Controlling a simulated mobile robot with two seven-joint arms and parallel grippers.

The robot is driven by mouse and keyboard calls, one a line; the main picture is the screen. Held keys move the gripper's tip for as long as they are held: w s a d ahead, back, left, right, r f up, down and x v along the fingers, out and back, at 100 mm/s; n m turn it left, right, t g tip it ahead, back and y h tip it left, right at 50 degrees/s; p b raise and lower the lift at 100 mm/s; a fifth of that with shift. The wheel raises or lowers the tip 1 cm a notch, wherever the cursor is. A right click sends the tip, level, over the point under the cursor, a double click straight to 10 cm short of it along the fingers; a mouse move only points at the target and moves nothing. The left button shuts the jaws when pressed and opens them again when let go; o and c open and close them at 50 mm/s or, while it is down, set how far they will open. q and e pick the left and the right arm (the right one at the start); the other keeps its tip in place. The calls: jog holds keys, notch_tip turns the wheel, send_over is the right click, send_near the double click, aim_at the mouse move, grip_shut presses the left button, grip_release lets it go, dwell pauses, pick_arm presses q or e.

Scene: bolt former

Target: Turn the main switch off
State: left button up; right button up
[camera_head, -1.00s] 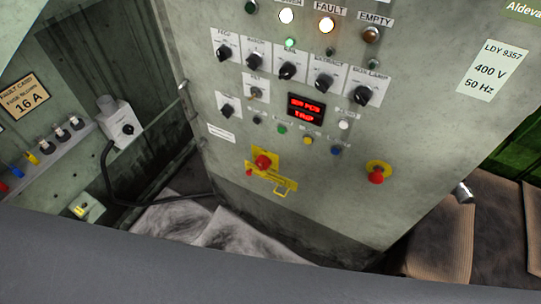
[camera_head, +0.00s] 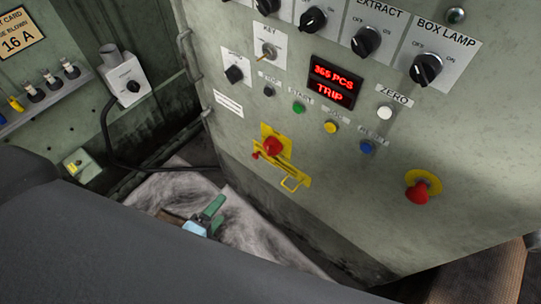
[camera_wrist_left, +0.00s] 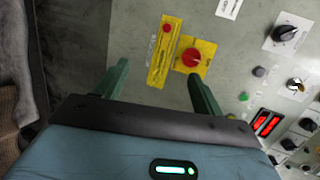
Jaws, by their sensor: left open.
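The main switch (camera_head: 273,147) is a red rotary knob on a yellow plate, low on the grey-green cabinet door. A yellow strip with a smaller red part and a yellow loop handle sits just below it. In the left wrist view the red knob (camera_wrist_left: 191,57) is near the top middle, ahead of the fingertips. My left gripper (camera_head: 215,214) has green fingers, open and empty, below and left of the switch in the head view. In the left wrist view the open left gripper (camera_wrist_left: 157,76) has a gap to the panel. The right gripper is not seen.
A red mushroom button (camera_head: 417,191) on a yellow disc is to the right. A red display (camera_head: 332,81) reads "365 PCS TRIP", with several buttons and black knobs around it. A grey switch box (camera_head: 124,76) with a cable is on the left. Pale sheeting (camera_head: 245,228) lies below the cabinet.

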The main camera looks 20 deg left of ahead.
pick_arm(q)
jog(key=w+d+m+t+h+b, duration=0.2)
jog(key=w+m+b, duration=0.3)
jog(key=w+m, duration=0.45)
jog(key=m+t+h+b, duration=0.1)
jog(key=m+h+b, duration=0.15)
jog(key=m, duration=0.85)
send_near(268, 152)
jog(key=w, duration=0.2)
jog(key=shift+n, duration=0.25)
jog(key=shift+d+x, duration=0.15)
jog(key=shift+x, duration=1.75)
jog(key=shift+d+x, duration=0.15)
jog(key=shift+x, duration=1.75)
jog(key=shift+s, duration=0.1)
jog(key=c, duration=1)
